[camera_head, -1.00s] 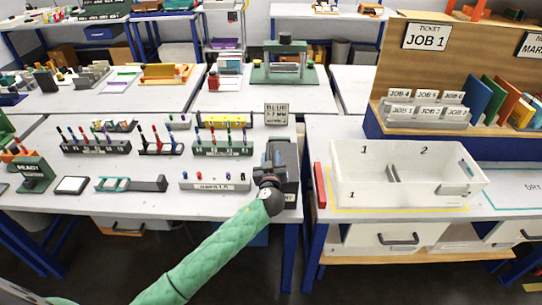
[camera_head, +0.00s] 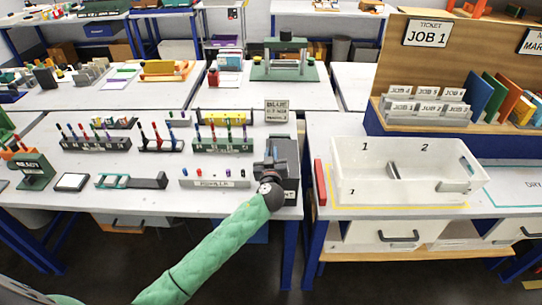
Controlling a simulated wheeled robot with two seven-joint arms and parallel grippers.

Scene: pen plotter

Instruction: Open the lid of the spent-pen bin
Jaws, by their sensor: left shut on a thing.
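The spent-pen bin (camera_head: 291,185) is a dark grey box at the right edge of the left table, with a partly hidden white label low on its front. My left arm comes up from the bottom, and its gripper (camera_head: 269,168) is at the bin's top left, shut on the lid (camera_head: 281,148). The gripper and wrist cover part of the bin and lid, so I cannot tell how far the lid is raised. My right gripper is not in view.
A small sign (camera_head: 276,111) stands behind the bin. Pen racks (camera_head: 222,146) and a white pen block (camera_head: 214,182) stand to its left. A white divided tray (camera_head: 400,185) and a red bar (camera_head: 320,183) are on the right table, across a narrow gap.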

